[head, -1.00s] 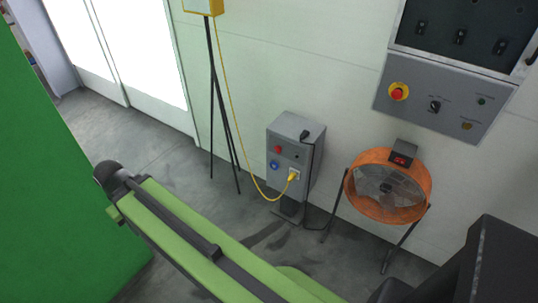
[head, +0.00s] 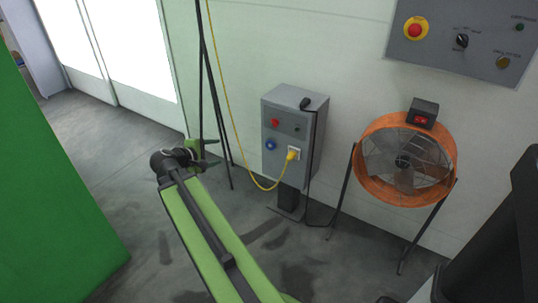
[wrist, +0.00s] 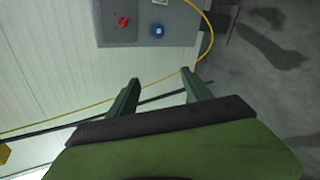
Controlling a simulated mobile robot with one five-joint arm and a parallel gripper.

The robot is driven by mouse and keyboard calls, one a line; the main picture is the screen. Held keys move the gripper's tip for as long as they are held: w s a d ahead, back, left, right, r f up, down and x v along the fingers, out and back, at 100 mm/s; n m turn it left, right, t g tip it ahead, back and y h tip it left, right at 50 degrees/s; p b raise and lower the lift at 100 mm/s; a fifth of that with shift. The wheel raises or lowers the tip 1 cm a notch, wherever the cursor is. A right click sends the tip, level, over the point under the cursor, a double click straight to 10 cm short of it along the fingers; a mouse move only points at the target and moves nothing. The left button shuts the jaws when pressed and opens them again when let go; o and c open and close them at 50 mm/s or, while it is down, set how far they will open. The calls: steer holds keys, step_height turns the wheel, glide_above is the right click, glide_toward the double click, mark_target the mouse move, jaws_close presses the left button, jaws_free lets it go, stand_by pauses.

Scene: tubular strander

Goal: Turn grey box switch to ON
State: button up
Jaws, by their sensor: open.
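The grey box (head: 281,158) stands on a short dark post by the white wall in the head view. I cannot read the switch's setting. In the wrist view the box (wrist: 184,22) is at the top, with the red switch (wrist: 123,21) and blue socket (wrist: 157,30) in sight. My gripper (head: 210,153) is left of the box in the head view. Its green fingers (wrist: 163,85) are spread apart, empty, and not touching the box.
A yellow cable (head: 236,135) hangs from above and loops to the plug, close to my gripper. A dark stand (head: 203,80) is behind it. An orange fan (head: 362,180) stands right of the box. Floor in front of the box is clear.

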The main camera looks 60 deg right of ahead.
steer(key=s+d+f+n+h+b, duration=0.2)
steer(key=s+d+h+b, duration=0.1)
steer(key=d+b, duration=0.3)
steer(key=s+d+f+n+h+b, duration=0.2)
steer(key=d+n+h+b, duration=0.1)
steer(key=d+b, duration=0.25)
glide_toward(274, 123)
steer(key=shift+g, duration=0.3)
steer(key=d, duration=0.5)
steer(key=w+d, duration=0.1)
steer(key=d, duration=0.2)
steer(key=shift+d+f, duration=0.25)
steer(key=shift+f, duration=0.05)
steer(key=shift+c, duration=0.2)
